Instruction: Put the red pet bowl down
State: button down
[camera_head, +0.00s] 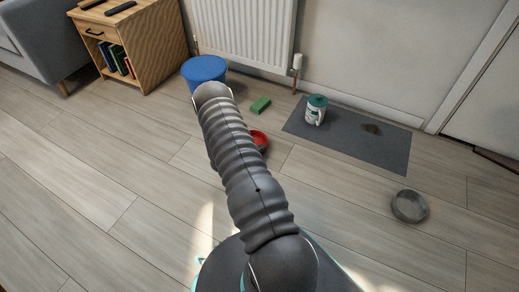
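The red pet bowl (260,139) shows in the head view just right of my arm. My arm covers its left part, so only a red edge and a darker lower side are visible. It appears low, near the wooden floor, but I cannot tell whether it touches the floor. My gripper is hidden behind my own arm, so I cannot see whether it holds the bowl.
A grey mat (372,152) with a dark stain lies by the wall, a white and green container (315,112) on it. A green block (261,104), a blue bucket (205,71) and a grey bowl (409,206) stand on the floor. A wooden cabinet (150,50) is back left. Floor at left is clear.

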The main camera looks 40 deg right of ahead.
jog(key=c, duration=1.3)
grip_release()
jog(key=shift+r, duration=0.15)
jog(key=p+v, duration=0.1)
jog(key=v, duration=1.1)
jog(key=s+a+r+m+g+y, duration=0.1)
jog(key=s+a+r+m+y, duration=0.15)
jog(key=r, duration=0.75)
jog(key=s+a+r+m+y, duration=0.15)
jog(key=r+m, duration=0.25)
jog(key=r, duration=0.6)
jog(key=s+a+r+m+g+y, duration=0.15)
jog(key=r+m, duration=0.25)
jog(key=r, duration=0.6)
jog(key=s+a+r+m+t+y, duration=0.2)
jog(key=s+a+r, duration=0.4)
jog(key=s+a+r+m+t+y, duration=0.3)
jog(key=s+a+r, duration=0.3)
jog(key=s+a+r+m+t+y, duration=0.2)
jog(key=s+a+r+t+y, duration=0.1)
jog(key=s+a+r, duration=0.3)
jog(key=shift+s+a+r+m, duration=0.2)
jog(key=shift+s+a+m, duration=0.05)
jog(key=shift+s+a, duration=0.25)
